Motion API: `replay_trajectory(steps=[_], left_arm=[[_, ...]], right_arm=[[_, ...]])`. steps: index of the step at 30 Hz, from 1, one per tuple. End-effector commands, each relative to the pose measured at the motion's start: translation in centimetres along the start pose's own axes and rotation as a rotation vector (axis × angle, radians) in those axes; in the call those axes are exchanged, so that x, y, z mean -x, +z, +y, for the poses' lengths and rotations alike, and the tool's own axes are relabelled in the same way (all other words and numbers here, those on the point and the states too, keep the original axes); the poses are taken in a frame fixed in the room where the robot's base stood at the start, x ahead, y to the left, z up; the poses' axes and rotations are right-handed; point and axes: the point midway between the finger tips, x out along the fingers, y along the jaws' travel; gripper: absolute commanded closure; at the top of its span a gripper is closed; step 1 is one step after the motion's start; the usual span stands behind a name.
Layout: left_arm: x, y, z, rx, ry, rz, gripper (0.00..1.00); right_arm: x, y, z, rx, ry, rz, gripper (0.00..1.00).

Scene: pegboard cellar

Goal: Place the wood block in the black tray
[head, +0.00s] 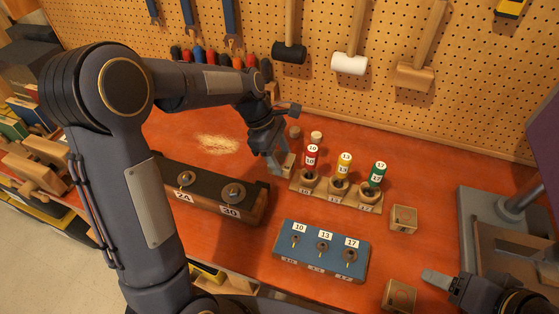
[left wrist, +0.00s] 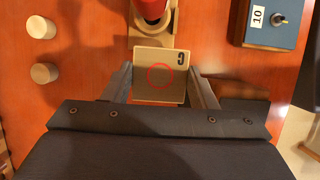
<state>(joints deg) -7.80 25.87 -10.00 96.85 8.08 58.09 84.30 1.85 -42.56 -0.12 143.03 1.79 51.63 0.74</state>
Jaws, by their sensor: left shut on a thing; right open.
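My left gripper (head: 279,158) is shut on a pale wood block (head: 289,162) near the left end of the wooden driver stand. In the left wrist view the wood block (left wrist: 161,75) sits between both fingers, its face marked with a red ring and a dark letter. Its top edge is close to the stand; I cannot tell whether they touch. A black-topped, wood-sided holder (head: 208,195) with two round metal pieces and labels 24 and 30 lies left of it; I cannot tell whether this is the black tray. My right gripper (head: 446,284) is open at lower right, partly cut off.
The driver stand (head: 335,192) holds red, yellow and green handles. A blue key board (head: 320,250) lies in front. Two other wooden blocks (head: 404,217) (head: 399,295) stand at right. Two small round pegs (head: 316,137) are behind the stand. A grey machine base (head: 490,230) fills the right.

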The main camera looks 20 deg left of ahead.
Motion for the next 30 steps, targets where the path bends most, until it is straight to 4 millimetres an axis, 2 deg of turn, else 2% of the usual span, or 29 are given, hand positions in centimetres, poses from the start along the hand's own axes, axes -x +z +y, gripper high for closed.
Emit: replay_trajectory(steps=[9, 15, 27, 28, 30], left_arm=[[-2.2, -2.0, 2.1, 0.001, 0.000, 0.000, 0.71], [-4.5, -2.9, 1.9, 0.000, -0.002, 0.000, 0.71], [-5.2, -3.2, 2.0, -0.001, 0.001, 0.000, 0.71], [-5.2, -3.2, 1.9, -0.001, 0.001, 0.000, 0.47], [-5.1, -3.1, 1.9, -0.001, 0.001, 0.000, 0.38]], right_arm=[[0.5, -0.2, -0.2, 0.000, 0.000, 0.000, 0.39], [1.2, -0.6, -0.5, 0.000, 0.000, 0.000, 0.39], [0.9, -0.5, -0.4, 0.000, 0.000, 0.000, 0.39], [0.9, -0.5, -0.4, 0.000, 0.000, 0.000, 0.39], [1.0, -0.5, -0.4, 0.000, 0.000, 0.000, 0.39]])
